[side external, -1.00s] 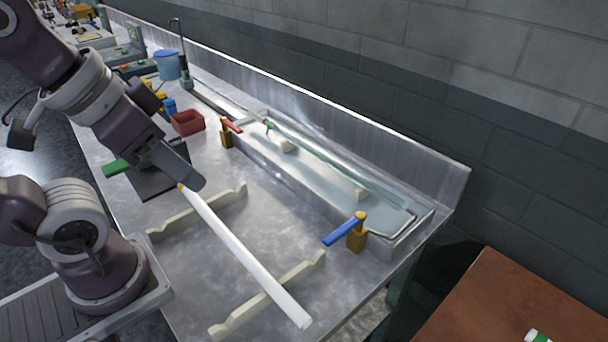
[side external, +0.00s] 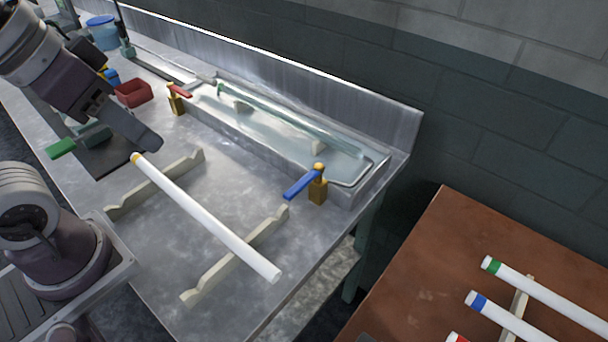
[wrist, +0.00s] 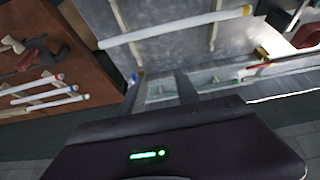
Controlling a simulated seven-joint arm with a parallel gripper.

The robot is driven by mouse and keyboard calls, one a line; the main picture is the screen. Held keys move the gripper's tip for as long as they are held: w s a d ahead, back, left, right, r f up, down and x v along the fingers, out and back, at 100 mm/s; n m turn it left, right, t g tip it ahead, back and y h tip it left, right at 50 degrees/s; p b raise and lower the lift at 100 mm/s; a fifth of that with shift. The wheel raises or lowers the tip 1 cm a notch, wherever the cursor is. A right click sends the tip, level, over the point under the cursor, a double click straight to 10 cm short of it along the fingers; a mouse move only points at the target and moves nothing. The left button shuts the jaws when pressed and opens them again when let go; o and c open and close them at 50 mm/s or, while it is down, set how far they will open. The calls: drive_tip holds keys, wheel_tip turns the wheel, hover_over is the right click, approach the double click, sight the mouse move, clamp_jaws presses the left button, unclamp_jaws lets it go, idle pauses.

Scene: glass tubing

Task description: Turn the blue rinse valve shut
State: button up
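A small blue and orange spot in the wrist view (wrist: 134,77) may be this valve, partly behind a finger. My gripper (side external: 149,142) is over the bench near the yellow-banded end of a white tube, well left of the valve. In the wrist view its two fingers (wrist: 158,88) stand apart with nothing held between them.
The white tube (side external: 205,215) lies across two notched rests. A red-levered valve (side external: 179,92) stands at the trough's far end, with a red bin (side external: 133,93) beyond. A brown table (side external: 430,270) at right holds several colour-banded tubes. Bare bench lies around the rests.

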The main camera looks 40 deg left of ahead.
drive_tip(key=w+d+g, duration=0.2)
drive_tip(key=w+d, duration=0.1)
drive_tip(key=w, duration=0.5)
drive_tip(key=g, duration=0.3)
hover_over(297, 187)
wheel_tip(297, 187, down, 10)
drive_tip(key=shift+r, duration=0.15)
wheel_tip(297, 187, down, 7)
drive_tip(key=shift+r, duration=0.1)
clamp_jaws()
